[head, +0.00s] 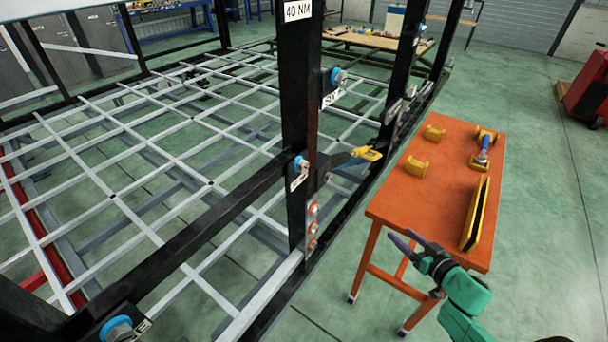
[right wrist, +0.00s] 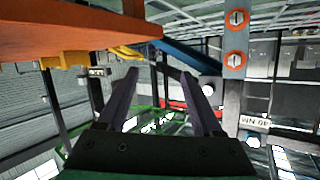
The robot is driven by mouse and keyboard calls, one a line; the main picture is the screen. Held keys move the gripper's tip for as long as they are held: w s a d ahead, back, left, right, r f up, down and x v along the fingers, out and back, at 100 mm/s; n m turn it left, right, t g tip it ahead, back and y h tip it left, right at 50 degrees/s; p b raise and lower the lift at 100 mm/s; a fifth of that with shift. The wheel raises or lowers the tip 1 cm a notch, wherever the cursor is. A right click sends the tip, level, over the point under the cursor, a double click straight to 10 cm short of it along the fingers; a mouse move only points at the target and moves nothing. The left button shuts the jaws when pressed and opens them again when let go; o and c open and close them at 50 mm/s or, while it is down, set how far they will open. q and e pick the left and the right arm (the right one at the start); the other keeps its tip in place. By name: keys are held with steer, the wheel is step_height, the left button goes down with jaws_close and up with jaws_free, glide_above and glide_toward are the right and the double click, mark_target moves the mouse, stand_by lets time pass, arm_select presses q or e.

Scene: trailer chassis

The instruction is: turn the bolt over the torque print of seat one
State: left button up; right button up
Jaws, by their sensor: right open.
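A black post (head: 297,120) carries a white "40 NM" print (head: 297,10) near the top of the head view. A print that seems to be this one, upside down, shows in the right wrist view (right wrist: 255,122). Several bolts with orange washers (head: 312,227) sit low on the post; two show in the right wrist view (right wrist: 236,57). Blue-ringed bolts sit at the post's middle (head: 300,165), by the print "SIX" (head: 338,76), and at bottom left (head: 115,328). I cannot read which is seat one. My right gripper (head: 400,238) is open and empty, right of the post, beside the orange table.
The orange table (head: 440,150) holds yellow blocks (head: 416,166), a blue-handled tool (head: 482,152) and a long yellow-and-black piece (head: 475,213). A yellow-ended tool (head: 366,153) juts from the post toward the table. The chassis grid (head: 170,170) fills the left.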

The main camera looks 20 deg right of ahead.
steer(key=w+a+r+n+t+y, duration=0.15)
steer(key=a+r+y, duration=0.3)
steer(key=r, duration=0.65)
steer(key=n+g+y, duration=0.2)
steer(key=n+y, duration=0.2)
steer(key=y, duration=0.2)
glide_toward(306, 165)
steer(key=shift+h, duration=0.25)
steer(key=p+x, duration=0.1)
steer(key=x, duration=0.2)
steer(key=p+x, duration=0.1)
steer(key=x, duration=0.3)
steer(key=shift+w+a+r, duration=0.2)
steer(key=shift+w+a, duration=0.05)
steer(key=shift+w+a+f, duration=0.15)
steer(key=shift+w+a, duration=0.2)
steer(key=shift+w, duration=0.05)
arm_select(q)
step_height(306, 165, up, 2)
steer(key=shift+d+r, duration=0.15)
steer(key=shift+r, duration=0.05)
arm_select(e)
jaws_close()
